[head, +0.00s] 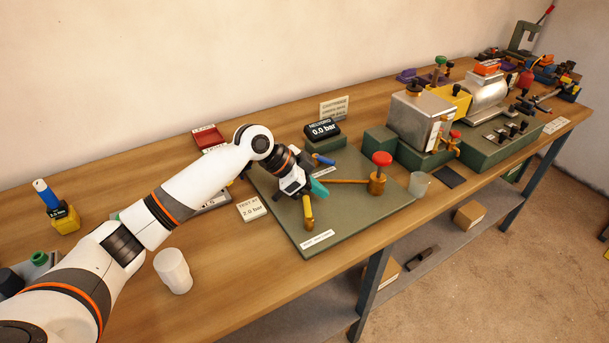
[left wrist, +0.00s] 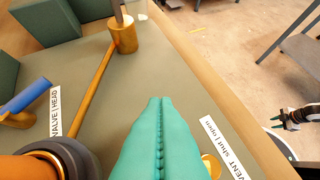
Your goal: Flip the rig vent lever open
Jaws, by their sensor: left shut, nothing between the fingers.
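The green rig board (head: 350,207) lies on the bench. A yellow-handled lever (head: 308,209) stands near its front left edge, by a white label strip (head: 317,238). In the left wrist view the label (left wrist: 225,148) reads "VENT shut | open", and a bit of brass (left wrist: 211,165) shows beside it, mostly hidden by my fingers. My left gripper (head: 319,188) is shut and empty, with its teal fingers just above and behind the yellow lever; they also show in the left wrist view (left wrist: 160,105). Contact cannot be told. My right gripper (left wrist: 279,121) seems to show, small, over the floor.
A blue-handled valve (head: 323,160) and a brass valve with a red knob (head: 379,172) stand on the board, with a brass pipe (head: 345,181) between. A gauge (head: 322,130) reads 0.0 bar. A clear cup (head: 418,184) and a white cup (head: 173,270) stand nearby.

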